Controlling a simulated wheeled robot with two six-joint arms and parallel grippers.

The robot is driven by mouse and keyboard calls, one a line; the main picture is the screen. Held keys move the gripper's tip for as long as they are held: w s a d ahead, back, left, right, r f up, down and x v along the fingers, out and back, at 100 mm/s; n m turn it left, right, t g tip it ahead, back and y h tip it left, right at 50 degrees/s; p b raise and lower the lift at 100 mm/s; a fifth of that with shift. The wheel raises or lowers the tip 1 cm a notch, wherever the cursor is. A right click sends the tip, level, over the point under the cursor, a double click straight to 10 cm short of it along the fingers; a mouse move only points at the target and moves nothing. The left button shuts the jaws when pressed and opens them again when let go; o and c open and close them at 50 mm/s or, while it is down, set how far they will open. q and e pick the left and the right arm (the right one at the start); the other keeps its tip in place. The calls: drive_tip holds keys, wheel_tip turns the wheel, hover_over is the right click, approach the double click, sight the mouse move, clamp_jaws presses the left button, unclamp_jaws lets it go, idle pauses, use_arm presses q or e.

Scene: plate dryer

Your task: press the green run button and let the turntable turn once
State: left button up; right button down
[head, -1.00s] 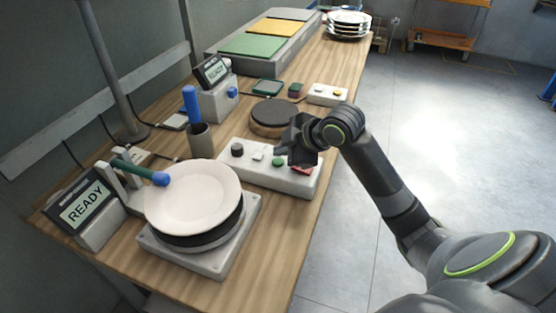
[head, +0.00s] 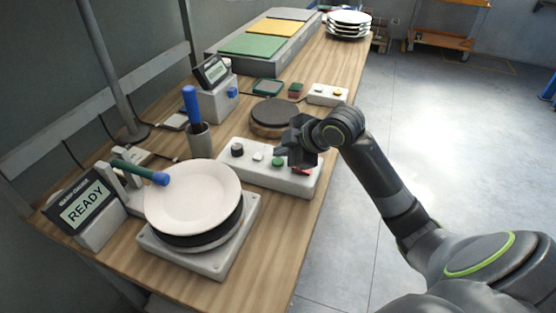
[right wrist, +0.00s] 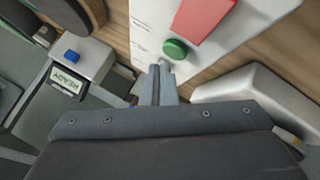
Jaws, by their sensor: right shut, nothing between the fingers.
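The green run button (head: 278,161) is on the white control box (head: 240,164), between a white button and a red one (head: 303,171). It also shows in the right wrist view as a green knob (right wrist: 175,49). My right gripper (head: 281,154) is shut and empty, its fingertips (right wrist: 160,68) just short of the green button in the picture. I cannot tell whether they touch it. A white plate (head: 193,197) lies on the dark turntable (head: 205,243) at the front. The display (head: 82,206) beside it reads READY. My left gripper is not in view.
A blue-handled tool stands in a cup (head: 200,140) behind the plate. A round dark pad (head: 275,112) and a second box with buttons (head: 327,95) lie farther back. Stacked plates (head: 348,24) stand at the far end. Open floor lies right of the table.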

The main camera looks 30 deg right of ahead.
drive_tip(key=shift+f, duration=0.35)
